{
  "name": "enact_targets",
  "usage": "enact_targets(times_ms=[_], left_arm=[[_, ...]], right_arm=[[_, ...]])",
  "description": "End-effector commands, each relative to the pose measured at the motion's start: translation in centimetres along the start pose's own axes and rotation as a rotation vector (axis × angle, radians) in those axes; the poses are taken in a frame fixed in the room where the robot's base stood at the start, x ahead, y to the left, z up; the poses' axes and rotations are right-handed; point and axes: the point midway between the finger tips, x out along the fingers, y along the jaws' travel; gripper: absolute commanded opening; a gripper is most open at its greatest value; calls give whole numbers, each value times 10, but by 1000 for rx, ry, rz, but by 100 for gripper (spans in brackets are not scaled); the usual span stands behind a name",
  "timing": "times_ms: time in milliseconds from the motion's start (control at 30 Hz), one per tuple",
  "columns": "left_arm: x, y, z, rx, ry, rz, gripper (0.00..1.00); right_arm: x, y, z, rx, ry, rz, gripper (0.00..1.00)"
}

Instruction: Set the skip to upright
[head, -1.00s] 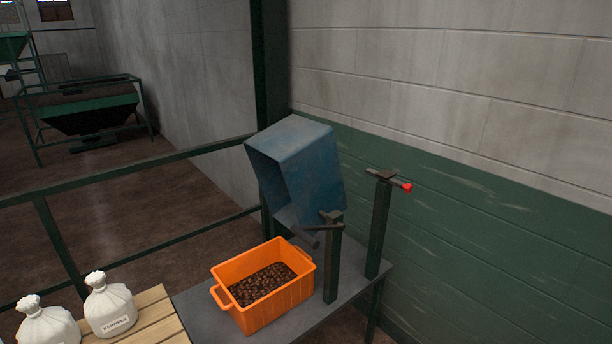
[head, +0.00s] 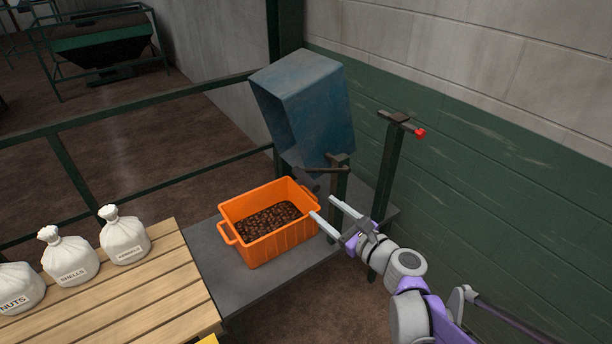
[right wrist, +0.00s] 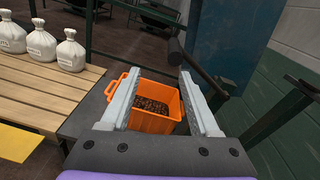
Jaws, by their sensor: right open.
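The blue skip (head: 308,100) is tilted on its stand, with its open mouth facing left and down towards the orange crate (head: 277,246). The skip's side also shows at the top of the right wrist view (right wrist: 235,40). The crate holds brown nut-like pieces (head: 268,219). My right gripper (head: 322,210) is open and empty, in front of the crate's right end and below the skip. In the right wrist view its two fingers (right wrist: 155,88) frame the crate from some distance. A dark rounded bar end (right wrist: 175,52) shows beyond the fingertips. My left gripper is not in view.
Two green posts carry the skip's pivot bars; the right one (head: 391,165) has a red-tipped bar (head: 419,133). A slatted wooden table (head: 150,300) with several white sacks (head: 124,236) stands at left. A green railing (head: 110,121) runs behind. The wall is close on the right.

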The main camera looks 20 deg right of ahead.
Motion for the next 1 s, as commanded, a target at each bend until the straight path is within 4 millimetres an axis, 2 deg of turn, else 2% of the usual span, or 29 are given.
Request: enact_targets(times_ms=[33, 167, 333, 700, 833, 1000], left_arm=[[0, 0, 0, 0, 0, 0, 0], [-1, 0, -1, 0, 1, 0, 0], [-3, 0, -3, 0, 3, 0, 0], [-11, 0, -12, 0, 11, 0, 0], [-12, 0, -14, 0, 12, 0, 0], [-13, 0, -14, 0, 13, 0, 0]], right_arm=[[2, -11, 1, 66, -23, -26, 62], [5, -22, 3, 153, -55, -54, 62], [25, -23, 5, 159, -57, -53, 62], [92, -27, 10, 156, -57, -53, 62], [105, -27, 10, 155, -56, -52, 62], [110, -28, 9, 155, -55, -54, 62]])
